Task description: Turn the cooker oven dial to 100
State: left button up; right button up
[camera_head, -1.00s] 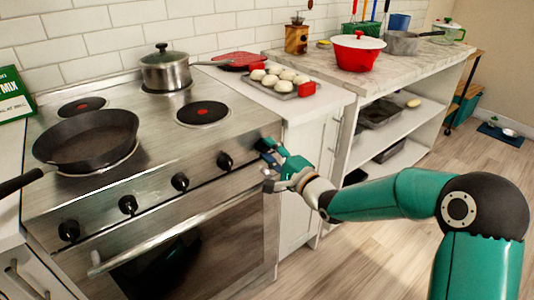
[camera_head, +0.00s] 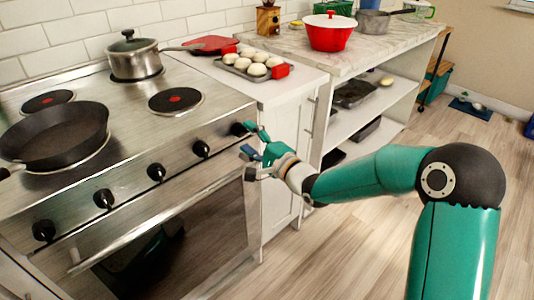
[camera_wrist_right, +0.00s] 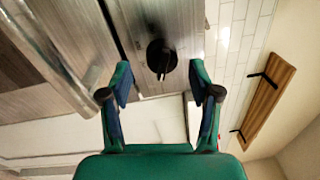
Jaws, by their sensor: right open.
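The steel cooker (camera_head: 190,125) stands at left in the head view with a row of several black dials along its sloped front. The rightmost dial (camera_head: 239,128) is right beside the fingertips of my right gripper (camera_head: 254,141). In the right wrist view a black dial (camera_wrist_right: 160,57) with a pointer sits centred between the two fingertips (camera_wrist_right: 160,75). The gripper is open, and the dial appears just beyond its tips, not gripped. The dial markings are too small to read, so its setting and which dial is the oven's cannot be told. My left gripper is out of view.
A frying pan (camera_head: 52,138) and a lidded pot (camera_head: 135,58) stand on the hob. A tray of buns (camera_head: 257,68) lies on the counter right of the cooker. The oven door handle (camera_head: 75,256) juts out below the dials.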

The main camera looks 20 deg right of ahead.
jog(key=v, duration=1)
jog(key=shift+s+f, duration=0.2)
jog(key=shift+s, duration=0.1)
